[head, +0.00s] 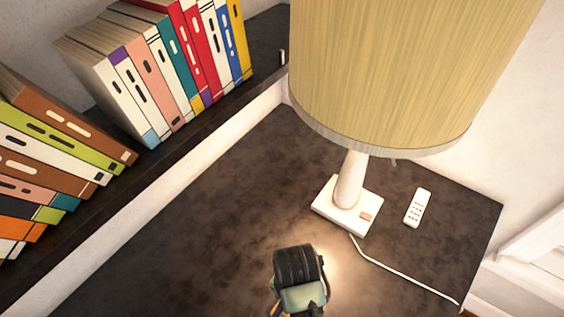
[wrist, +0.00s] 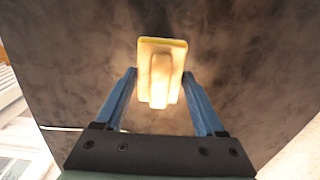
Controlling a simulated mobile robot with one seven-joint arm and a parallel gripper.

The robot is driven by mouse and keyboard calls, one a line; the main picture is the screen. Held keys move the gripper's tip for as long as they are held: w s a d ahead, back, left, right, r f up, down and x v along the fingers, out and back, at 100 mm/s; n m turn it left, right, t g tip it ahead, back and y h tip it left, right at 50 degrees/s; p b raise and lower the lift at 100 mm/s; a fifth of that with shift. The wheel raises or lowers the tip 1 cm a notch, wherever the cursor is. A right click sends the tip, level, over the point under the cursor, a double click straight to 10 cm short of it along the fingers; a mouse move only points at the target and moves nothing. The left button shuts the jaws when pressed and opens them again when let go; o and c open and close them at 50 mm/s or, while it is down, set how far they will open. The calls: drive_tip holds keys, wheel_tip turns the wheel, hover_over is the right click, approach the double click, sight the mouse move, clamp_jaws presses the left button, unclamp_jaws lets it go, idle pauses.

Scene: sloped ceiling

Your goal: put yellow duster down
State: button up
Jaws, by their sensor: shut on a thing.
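The yellow duster (wrist: 160,88) shows in the wrist view as a pale yellow block with a raised grip along its middle. My gripper (wrist: 158,74) has its blue fingers on either side of the duster and is shut on it. The dark mottled tabletop (head: 215,215) lies below. In the head view my arm's dark end is over the front middle of this table, and the duster is hidden behind it. I cannot tell whether the duster touches the tabletop.
A lamp (head: 350,190) with a large tan shade stands at the back right, its white cord (head: 400,276) running to the front right. A white remote (head: 417,208) lies right of it. Books (head: 150,75) fill a shelf at the left. The tabletop's left part is clear.

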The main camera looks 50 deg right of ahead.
drive_tip(key=f, duration=0.3)
drive_tip(key=shift+s, duration=0.2)
drive_tip(key=shift+f, duration=2.6)
drive_tip(key=shift+f, duration=0.2)
drive_tip(key=o, duration=1.3)
wheel_tip(320, 180, up, 12)
drive_tip(key=shift+w+r, duration=0.1)
drive_tip(key=shift+r, duration=0.1)
